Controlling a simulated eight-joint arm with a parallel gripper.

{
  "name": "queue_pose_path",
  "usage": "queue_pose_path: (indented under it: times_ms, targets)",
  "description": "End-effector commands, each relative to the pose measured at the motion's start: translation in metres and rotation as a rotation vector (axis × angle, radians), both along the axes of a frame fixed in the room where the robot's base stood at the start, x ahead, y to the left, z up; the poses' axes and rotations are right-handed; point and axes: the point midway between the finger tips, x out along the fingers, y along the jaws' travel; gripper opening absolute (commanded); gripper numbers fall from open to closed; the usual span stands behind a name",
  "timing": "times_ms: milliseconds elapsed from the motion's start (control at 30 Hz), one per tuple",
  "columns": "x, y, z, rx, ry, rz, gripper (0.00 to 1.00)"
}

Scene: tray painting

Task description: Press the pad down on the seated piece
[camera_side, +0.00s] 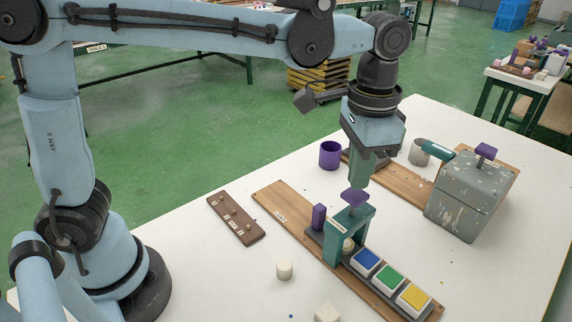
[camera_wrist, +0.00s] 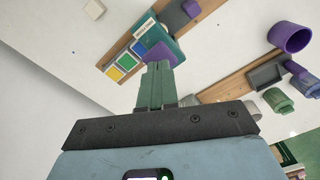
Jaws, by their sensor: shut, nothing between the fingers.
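A teal press frame (camera_side: 363,222) stands on a wooden board, with a purple flat-topped knob (camera_side: 355,197) above it. A cream round piece (camera_side: 348,245) shows low inside the frame; the pad's underside and any gap above the piece are hard to see. My gripper (camera_side: 358,183) is shut and empty, pointing down just above the knob; I cannot tell whether it touches. In the wrist view my shut green fingers (camera_wrist: 159,66) reach toward the purple knob (camera_wrist: 160,54), beside the teal frame (camera_wrist: 172,40).
Blue (camera_side: 365,262), green (camera_side: 390,278) and yellow (camera_side: 413,298) paint trays line the board right of the press. A purple block (camera_side: 319,216) stands close left. A grey box (camera_side: 467,195), purple cup (camera_side: 330,154) and loose cream piece (camera_side: 285,268) stand around.

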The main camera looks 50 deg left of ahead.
Motion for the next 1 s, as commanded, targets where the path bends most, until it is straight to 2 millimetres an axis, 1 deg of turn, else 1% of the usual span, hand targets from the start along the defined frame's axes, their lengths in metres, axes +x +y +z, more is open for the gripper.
queue_pose_path:
  times_ms: [233, 800, 1000]
  targets:
    - [0.0, 0.0, 0.003, 0.0, 0.0, 0.0, 0.0]
    - [0.0, 0.0, 0.043, 0.0, 0.0, 0.0, 0.0]
    - [0.0, 0.0, 0.05, 0.0, 0.0, 0.0, 0.0]
